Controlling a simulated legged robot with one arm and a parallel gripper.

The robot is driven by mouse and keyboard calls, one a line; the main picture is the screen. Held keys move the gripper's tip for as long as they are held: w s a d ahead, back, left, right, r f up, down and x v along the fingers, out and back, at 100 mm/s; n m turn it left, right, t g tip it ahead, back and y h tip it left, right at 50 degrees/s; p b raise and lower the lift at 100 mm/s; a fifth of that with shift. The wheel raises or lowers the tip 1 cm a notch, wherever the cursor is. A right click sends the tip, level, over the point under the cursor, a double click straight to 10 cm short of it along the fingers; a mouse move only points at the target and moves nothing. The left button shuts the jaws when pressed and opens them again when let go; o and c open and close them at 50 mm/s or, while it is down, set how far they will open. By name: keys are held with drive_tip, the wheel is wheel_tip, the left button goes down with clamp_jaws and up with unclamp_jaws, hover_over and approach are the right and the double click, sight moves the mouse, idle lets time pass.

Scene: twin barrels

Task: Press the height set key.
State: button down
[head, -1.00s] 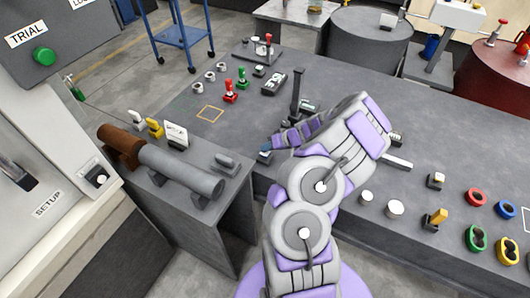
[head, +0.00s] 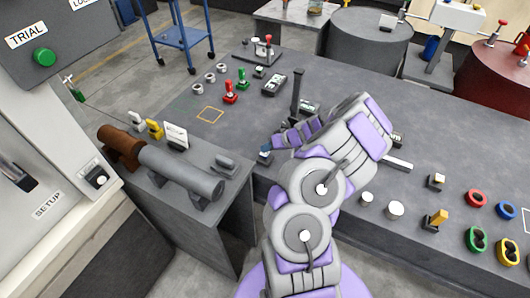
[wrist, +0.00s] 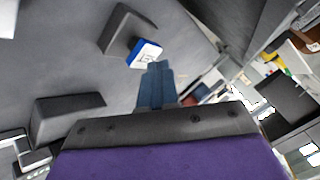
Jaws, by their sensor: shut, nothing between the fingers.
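In the wrist view, a small blue key (wrist: 144,53) with a white marked face stands on the end of a dark grey block (wrist: 122,30). I take it for the height set key, but its marking is too small to read. My gripper (wrist: 157,66) is shut and empty, its blue fingers side by side. The tips lie just below and right of the key in the picture, with a small gap. In the head view my gripper is at the end of the purple and grey arm, near a small blue-topped item (head: 265,149) at the bench's near edge.
A dark upright post (head: 296,92) stands on the grey bench (head: 340,95) just behind my gripper. A grey cylinder (head: 180,172) lies on the lower stand at left. Another dark block (wrist: 62,116) is left of my fingers.

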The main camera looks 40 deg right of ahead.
sight(268, 153)
drive_tip(key=shift+r, duration=0.45)
drive_tip(key=shift+r+p, duration=1.3)
drive_tip(key=shift+r, duration=1.25)
